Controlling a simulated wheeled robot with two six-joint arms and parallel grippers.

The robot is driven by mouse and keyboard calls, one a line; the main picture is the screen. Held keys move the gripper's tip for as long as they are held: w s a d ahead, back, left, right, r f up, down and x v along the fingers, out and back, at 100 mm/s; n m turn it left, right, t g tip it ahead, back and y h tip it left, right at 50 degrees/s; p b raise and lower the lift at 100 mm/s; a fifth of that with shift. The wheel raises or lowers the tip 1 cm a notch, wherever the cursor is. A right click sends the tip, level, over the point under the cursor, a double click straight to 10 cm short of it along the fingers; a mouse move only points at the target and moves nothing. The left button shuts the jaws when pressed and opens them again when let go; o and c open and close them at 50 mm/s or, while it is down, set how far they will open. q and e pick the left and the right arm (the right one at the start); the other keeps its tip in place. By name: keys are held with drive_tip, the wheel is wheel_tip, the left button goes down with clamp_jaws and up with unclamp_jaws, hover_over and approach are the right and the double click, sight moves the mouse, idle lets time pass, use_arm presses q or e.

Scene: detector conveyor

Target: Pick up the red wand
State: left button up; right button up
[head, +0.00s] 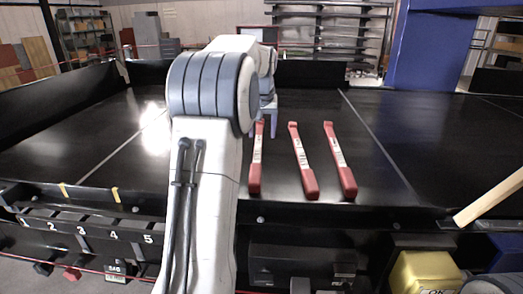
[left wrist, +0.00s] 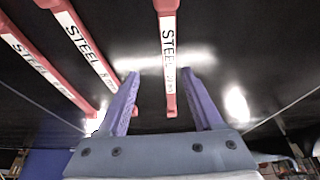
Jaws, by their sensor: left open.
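Three red wands with white labels lie side by side on the black conveyor surface: the left wand (head: 256,165), the middle wand (head: 303,160) and the right wand (head: 340,160). My left gripper (head: 268,118) is at the far end of the left wand, partly hidden behind my own arm. In the left wrist view my gripper (left wrist: 161,74) is open. One wand (left wrist: 168,45) marked STEEL runs between its two blue fingers, with a gap on both sides. The other two wands lie to the left there. My right gripper is not visible.
A yellow box (head: 425,272) stands at the lower right, near a pale wooden bar (head: 490,196). A numbered strip (head: 85,232) runs along the conveyor's front edge. A blue pillar (head: 430,50) stands behind.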

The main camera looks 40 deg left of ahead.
sight(257, 152)
use_arm(q)
drive_tip(key=f, duration=0.1)
drive_tip(key=a+f, duration=0.1)
drive_tip(key=w+a+f+p, duration=0.1)
drive_tip(key=f, duration=0.1)
drive_tip(key=shift+f, duration=0.1)
drive_tip(key=p+x, duration=0.2)
drive_tip(key=x, duration=0.1)
drive_tip(key=shift+a+f, duration=0.25)
drive_tip(key=shift+a, duration=0.2)
drive_tip(key=shift+w+a+f, duration=0.1)
drive_tip(key=shift+w+f, duration=0.15)
drive_tip(key=shift+f, duration=0.3)
drive_tip(key=shift+r, duration=0.1)
clamp_jaws()
